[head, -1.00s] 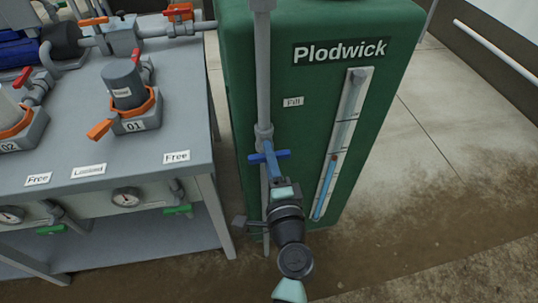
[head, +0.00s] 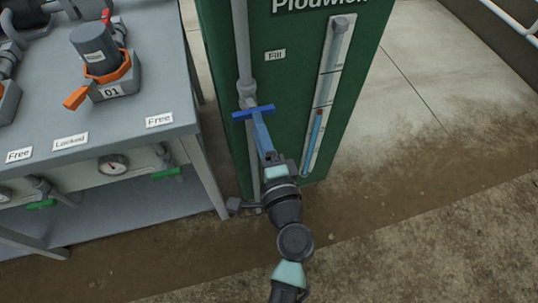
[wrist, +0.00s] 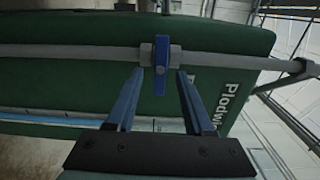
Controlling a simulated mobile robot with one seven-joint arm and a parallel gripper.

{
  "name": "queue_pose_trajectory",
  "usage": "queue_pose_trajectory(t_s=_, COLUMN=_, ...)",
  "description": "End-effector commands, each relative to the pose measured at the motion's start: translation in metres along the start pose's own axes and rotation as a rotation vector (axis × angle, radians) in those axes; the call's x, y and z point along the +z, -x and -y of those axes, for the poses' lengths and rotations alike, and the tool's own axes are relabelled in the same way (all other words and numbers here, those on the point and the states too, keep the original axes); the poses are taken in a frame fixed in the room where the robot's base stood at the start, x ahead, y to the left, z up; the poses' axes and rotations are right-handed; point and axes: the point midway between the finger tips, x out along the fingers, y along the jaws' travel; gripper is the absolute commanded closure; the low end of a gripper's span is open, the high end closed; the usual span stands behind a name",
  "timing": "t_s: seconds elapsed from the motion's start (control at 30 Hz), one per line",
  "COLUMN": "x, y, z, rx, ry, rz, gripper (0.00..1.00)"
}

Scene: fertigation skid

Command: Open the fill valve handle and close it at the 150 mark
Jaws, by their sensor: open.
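The blue fill valve handle (head: 253,112) sits on a grey vertical pipe in front of the green Plodwick tank (head: 285,90). It lies crosswise to the pipe. My gripper (head: 259,121) reaches up to it with blue fingers. In the wrist view the handle (wrist: 161,70) shows between the two spread fingertips (wrist: 159,78), with a gap on each side. The sight tube (head: 315,130) on the tank front holds a blue column to a bit under half of its white scale. Its mark numbers are too small to read.
A grey bench (head: 110,130) with an orange-collared pot marked 01 (head: 100,60) stands at left. Gauges (head: 113,165) and green handles (head: 166,173) are on its front. A "Fill" label (head: 275,55) is on the tank. The floor at right is free.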

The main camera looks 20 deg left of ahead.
Motion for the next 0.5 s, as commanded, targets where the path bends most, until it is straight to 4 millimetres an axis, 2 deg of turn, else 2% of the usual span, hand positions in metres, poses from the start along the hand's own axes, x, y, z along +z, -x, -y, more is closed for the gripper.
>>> queue_pose_trajectory(t_s=0.03, x=-0.001, y=0.013, z=-0.002, rx=0.002, ry=-0.003, rz=-0.005, gripper=0.47)
queue_pose_trajectory(t_s=0.2, x=-0.001, y=0.048, z=-0.002, rx=0.002, ry=-0.002, rz=-0.004, gripper=0.47)
queue_pose_trajectory(t_s=0.33, x=-0.001, y=0.067, z=-0.001, rx=0.001, ry=-0.002, rz=-0.003, gripper=0.47)
queue_pose_trajectory(t_s=0.5, x=0.000, y=0.079, z=0.000, rx=0.000, ry=-0.002, rz=-0.001, gripper=0.47)
